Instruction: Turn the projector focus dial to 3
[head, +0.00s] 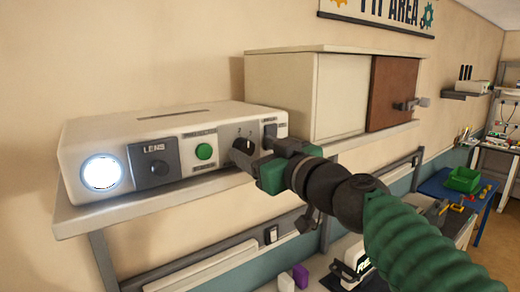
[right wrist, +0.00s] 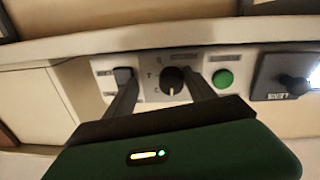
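The white projector (head: 130,125) stands on a wall shelf at the left of the head view. Its round black focus dial (head: 243,146) is on the front panel, right of a green button (head: 204,152). My right gripper (head: 256,143) is open in front of the panel. In the right wrist view the dial (right wrist: 173,80) shows between my two spread fingers (right wrist: 162,95), with its white pointer line toward the bottom of that picture. The numbers around it are too small to read surely. I cannot tell whether a finger touches the dial. My left gripper is not in view.
A dark LENS panel (head: 153,162) and a lit lens (head: 101,173) are left of the green button. A dark switch (right wrist: 123,73) is close to one finger. A cabinet (head: 310,90) with a brown door stands right of the projector. A workbench is below.

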